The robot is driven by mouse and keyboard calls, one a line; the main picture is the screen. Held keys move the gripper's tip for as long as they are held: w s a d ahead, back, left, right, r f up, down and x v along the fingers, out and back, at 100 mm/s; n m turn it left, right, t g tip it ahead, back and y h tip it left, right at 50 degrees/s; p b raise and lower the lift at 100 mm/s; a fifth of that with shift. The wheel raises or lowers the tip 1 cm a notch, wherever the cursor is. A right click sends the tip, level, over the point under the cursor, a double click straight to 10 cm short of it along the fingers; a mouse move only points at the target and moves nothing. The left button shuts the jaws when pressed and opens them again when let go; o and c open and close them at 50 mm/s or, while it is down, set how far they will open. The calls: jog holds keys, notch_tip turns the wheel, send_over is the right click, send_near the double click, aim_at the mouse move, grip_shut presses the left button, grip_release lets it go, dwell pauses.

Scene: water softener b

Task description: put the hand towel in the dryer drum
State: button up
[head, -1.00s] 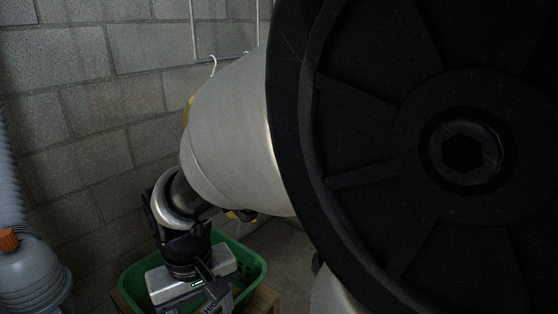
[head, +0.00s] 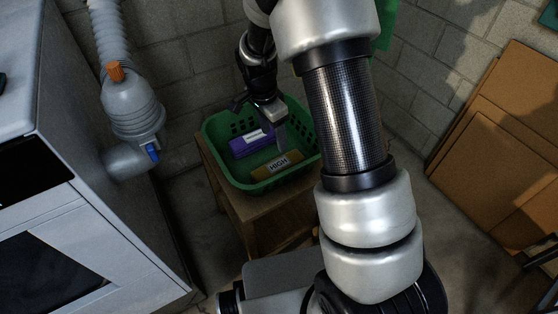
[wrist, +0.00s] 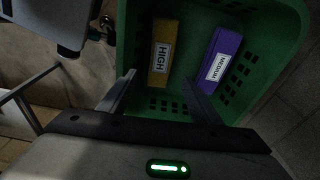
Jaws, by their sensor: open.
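A green basket (head: 296,176) holds a yellow block-like item (head: 262,172) labelled HIGH and a purple one (head: 250,147). In the wrist view the yellow item (wrist: 165,30) and the purple item (wrist: 229,42), labelled MEDIUM, lie side by side. I cannot tell whether either is the hand towel. My gripper (head: 281,146) is open over the basket. In the wrist view its two fingers (wrist: 160,92) point toward the yellow item, with nothing seen between them. A white appliance (head: 120,240) with a dark door window stands at left, perhaps the dryer; its drum is not visible.
The basket stands on a low wooden stand (head: 247,212). A grey ribbed hose with a bulbous fitting (head: 135,112) hangs between appliance and basket. Cardboard sheets (head: 500,165) lean on the block wall at right. Some concrete floor shows around the stand.

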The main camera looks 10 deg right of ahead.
jog(key=b, duration=0.2)
send_over(278, 164)
jog(key=f, duration=1)
jog(key=shift+s+a+f, duration=0.1)
jog(key=shift+s+f, duration=0.3)
jog(key=shift+w+f+b, duration=0.15)
jog(key=shift+f+b, duration=0.05)
jog(key=shift+f, duration=1.15)
jog(key=shift+w+f+b, duration=0.15)
jog(key=shift+f+b, duration=0.05)
jog(key=shift+f, duration=1.15)
jog(key=shift+r, duration=0.1)
jog(key=c, duration=1)
